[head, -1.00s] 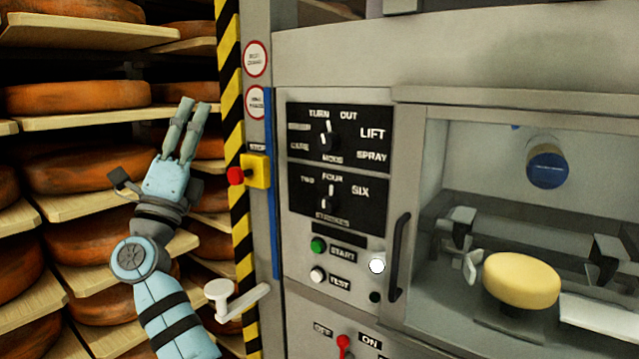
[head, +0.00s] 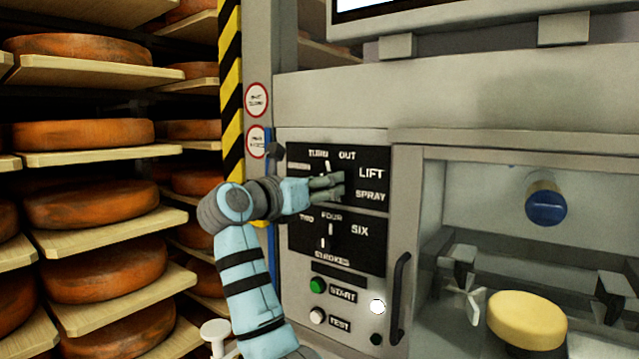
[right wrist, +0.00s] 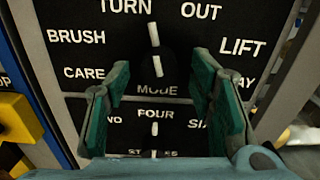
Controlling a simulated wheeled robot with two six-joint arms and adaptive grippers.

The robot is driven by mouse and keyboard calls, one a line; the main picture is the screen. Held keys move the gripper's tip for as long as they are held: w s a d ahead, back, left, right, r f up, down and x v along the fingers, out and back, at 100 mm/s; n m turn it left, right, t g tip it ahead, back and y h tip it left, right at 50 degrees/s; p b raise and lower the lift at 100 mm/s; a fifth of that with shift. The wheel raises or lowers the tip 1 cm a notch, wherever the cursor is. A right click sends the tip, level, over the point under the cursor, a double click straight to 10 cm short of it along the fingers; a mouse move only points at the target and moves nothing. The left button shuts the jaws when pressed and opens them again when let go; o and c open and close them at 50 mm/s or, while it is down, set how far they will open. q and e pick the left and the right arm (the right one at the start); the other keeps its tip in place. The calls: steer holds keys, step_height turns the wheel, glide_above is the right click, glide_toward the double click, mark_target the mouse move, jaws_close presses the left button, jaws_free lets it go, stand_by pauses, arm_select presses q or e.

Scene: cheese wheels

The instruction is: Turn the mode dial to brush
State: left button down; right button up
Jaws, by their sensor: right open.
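The mode dial (right wrist: 155,50) is a dark knob with a white pointer line on a black panel, centred in the right wrist view. Its pointer stands near upright, leaning slightly left, between the TURN and OUT labels. The BRUSH label (right wrist: 76,37) is to the dial's left, above CARE. In the head view the dial (head: 327,168) is partly hidden by my right gripper (head: 335,186). Contact with the dial cannot be told. My left gripper is not in view.
Below is the strokes dial (head: 330,236), with green START (head: 317,285) and white TEST (head: 317,316) buttons. A door handle (head: 399,285) and a chamber with a yellow cheese (head: 527,320) are at right. Cheese shelves (head: 100,157) fill the left.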

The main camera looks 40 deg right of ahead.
steer(key=c, duration=1.2)
steer(key=shift+o, duration=0.2)
steer(key=shift+n+p, duration=5.2)
steer(key=shift+n, duration=0.1)
